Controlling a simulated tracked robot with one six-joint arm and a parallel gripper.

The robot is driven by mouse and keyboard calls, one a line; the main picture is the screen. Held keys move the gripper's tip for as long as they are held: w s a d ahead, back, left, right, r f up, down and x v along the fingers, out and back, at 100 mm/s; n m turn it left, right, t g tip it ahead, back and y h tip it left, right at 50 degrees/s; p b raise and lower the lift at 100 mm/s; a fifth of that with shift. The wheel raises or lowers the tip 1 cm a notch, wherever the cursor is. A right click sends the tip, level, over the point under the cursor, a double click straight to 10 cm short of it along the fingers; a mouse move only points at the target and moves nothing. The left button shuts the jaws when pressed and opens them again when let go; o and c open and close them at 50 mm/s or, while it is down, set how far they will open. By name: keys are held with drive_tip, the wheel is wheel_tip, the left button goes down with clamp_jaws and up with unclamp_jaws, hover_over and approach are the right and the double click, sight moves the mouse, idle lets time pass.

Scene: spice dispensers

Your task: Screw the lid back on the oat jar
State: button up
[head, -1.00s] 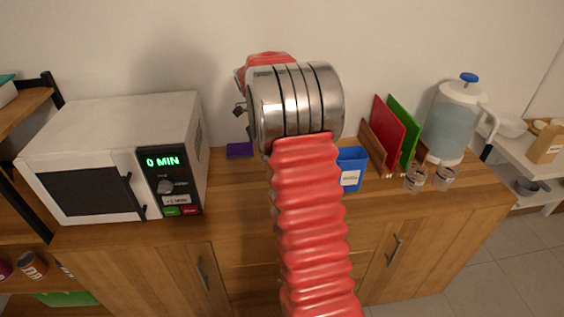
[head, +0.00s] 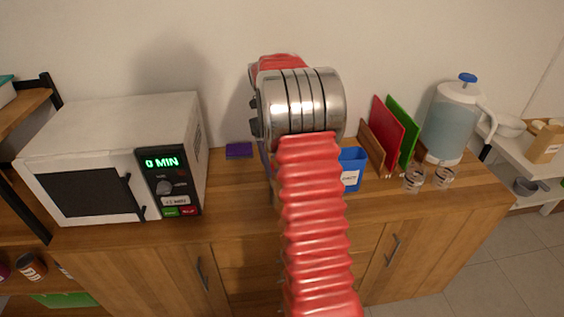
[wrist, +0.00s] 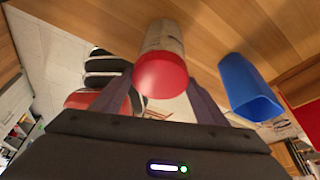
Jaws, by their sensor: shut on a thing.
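The oat jar (wrist: 163,38) shows in the wrist view as a pale, cylindrical body against the wooden counter. Its red lid (wrist: 161,76) faces the wrist camera at the near end of the body. The lid and body line up, but I cannot tell whether the lid is threaded on. My gripper (wrist: 162,82) is shut on the red lid, with one dark finger on each side of it. In the head view my red arm and metal wrist hide the jar, the lid and the fingers.
A blue container (head: 352,169) stands just right of my arm, also in the wrist view (wrist: 247,88). Beyond it are red and green boards (head: 388,132), two glasses (head: 414,178) and a water dispenser (head: 452,120). A microwave (head: 115,155) and a purple item (head: 239,150) are left.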

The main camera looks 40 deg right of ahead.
drive_tip(key=shift+m+y, duration=0.5)
drive_tip(key=shift+m, duration=0.6)
drive_tip(key=o, duration=0.9)
drive_tip(key=n+h, duration=0.1)
drive_tip(key=n, duration=0.2)
drive_tip(key=n+h, duration=0.1)
drive_tip(key=n, duration=0.2)
drive_tip(key=shift+a+n+h, duration=0.2)
drive_tip(key=shift+n+h, duration=0.6)
drive_tip(key=shift+n, duration=0.8)
